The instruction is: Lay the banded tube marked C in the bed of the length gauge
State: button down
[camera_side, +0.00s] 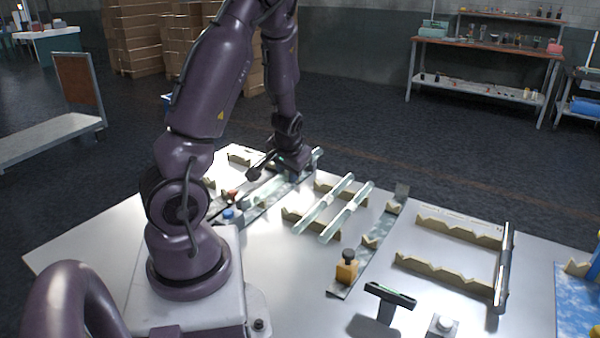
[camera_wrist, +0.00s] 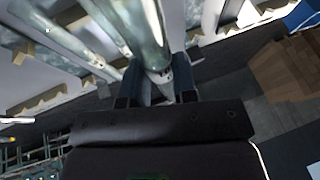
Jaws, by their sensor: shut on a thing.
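My gripper (camera_side: 297,168) is at the back of the table. It is shut on a clear glass tube (camera_side: 262,190), which slants from lower left to upper right. In the wrist view the tube (camera_wrist: 143,30) runs up from between the fingers (camera_wrist: 157,85). The held tube is over or along a speckled grey strip (camera_side: 262,208) with a blue knob; I cannot tell whether it touches. A second speckled strip (camera_side: 372,255) has notched supports, an orange block and an upright end plate. I cannot tell which strip is the length gauge. No letter C or band is readable.
Two tubes (camera_side: 325,203) (camera_side: 347,212) lie side by side on notched tan rails (camera_side: 310,224). A black T-shaped stand (camera_side: 389,300) is in front.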

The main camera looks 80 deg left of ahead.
jog(key=shift+s+d+r, duration=0.25)
jog(key=shift+s+d, duration=0.1)
jog(key=shift+d, duration=0.2)
jog(key=shift+s+d+r, duration=0.25)
jog(key=shift+s+d, duration=0.05)
jog(key=shift+d, duration=0.2)
jog(key=w+d+r+m+t, duration=0.1)
jog(key=w+d+r+m, duration=0.1)
jog(key=w+d, duration=0.95)
jog(key=shift+w+a+f+n+h, duration=0.1)
jog(key=shift+w+a+f+n, duration=0.25)
jog(key=shift+w+a+f, duration=1.3)
jog(key=shift+w+a+f+n+h, duration=0.1)
jog(key=shift+w+a+f+n, duration=0.4)
jog(key=shift+w+f, duration=2.2)
jog(key=shift+w+a+f+n+h, duration=0.1)
jog(key=shift+w+a+f+n, duration=0.15)
jog(key=shift+w+a+f, duration=1.45)
jog(key=shift+w+d+f, duration=0.25)
jog(key=shift+d+f, duration=0.25)
jog(key=shift+f, duration=0.2)
jog(key=shift+f, duration=0.5)
